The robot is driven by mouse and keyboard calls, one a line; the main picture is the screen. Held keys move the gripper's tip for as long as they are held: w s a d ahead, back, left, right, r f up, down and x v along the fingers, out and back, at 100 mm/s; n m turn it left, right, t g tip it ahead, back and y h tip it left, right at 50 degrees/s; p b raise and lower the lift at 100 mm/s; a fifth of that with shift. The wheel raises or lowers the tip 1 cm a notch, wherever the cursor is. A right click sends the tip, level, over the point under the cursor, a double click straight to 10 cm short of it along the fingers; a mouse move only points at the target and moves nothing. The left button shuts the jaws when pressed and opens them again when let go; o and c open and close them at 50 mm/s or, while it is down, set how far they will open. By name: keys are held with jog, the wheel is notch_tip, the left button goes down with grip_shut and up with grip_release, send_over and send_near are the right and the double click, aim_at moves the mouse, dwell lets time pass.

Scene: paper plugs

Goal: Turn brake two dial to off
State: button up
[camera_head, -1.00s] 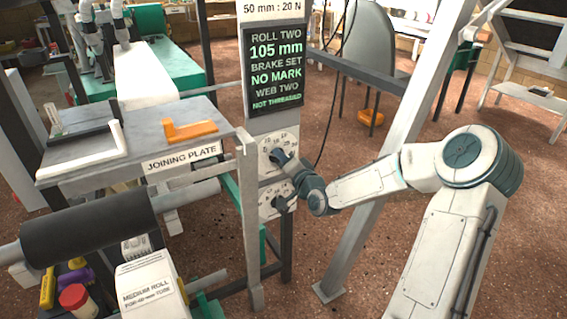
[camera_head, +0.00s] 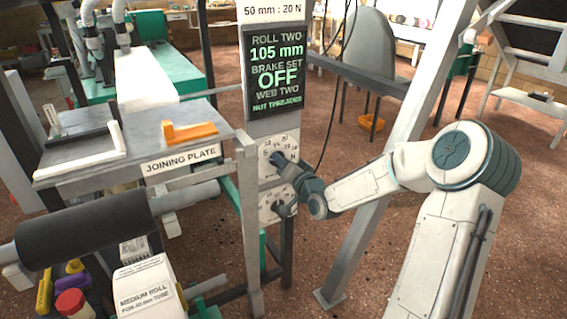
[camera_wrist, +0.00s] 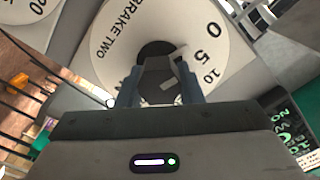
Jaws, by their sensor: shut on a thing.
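The brake two dial is a white round plate with dark numbers and a dark knob. In the head view the upper dial plate (camera_head: 291,143) is partly hidden by my gripper. In the wrist view the plate (camera_wrist: 115,45) reads "BRAKE TWO", with 0, 5 and 10 visible. My gripper (camera_head: 280,160) is shut on the dark knob (camera_wrist: 157,50), with one finger on each side, as the wrist view (camera_wrist: 160,85) shows. A pale pointer on the knob slants up and right, roughly toward the 0. The display (camera_head: 275,75) reads "ROLL TWO 105 mm, BRAKE SET OFF, WEB TWO NOT THREADED".
A second dial (camera_head: 268,211) sits just below on the same post. The joining plate (camera_head: 80,152) and its grey frame post (camera_head: 249,220) stand close on the left. A slanted grey beam (camera_head: 362,230) stands behind my arm. A black cable hangs beside the display.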

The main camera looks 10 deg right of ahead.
jog(key=o, duration=1)
jog(key=shift+s, duration=0.1)
jog(key=p+v, duration=0.2)
jog(key=v, duration=1.1)
jog(key=shift+s+d, duration=0.2)
jog(key=shift+s, duration=0.15)
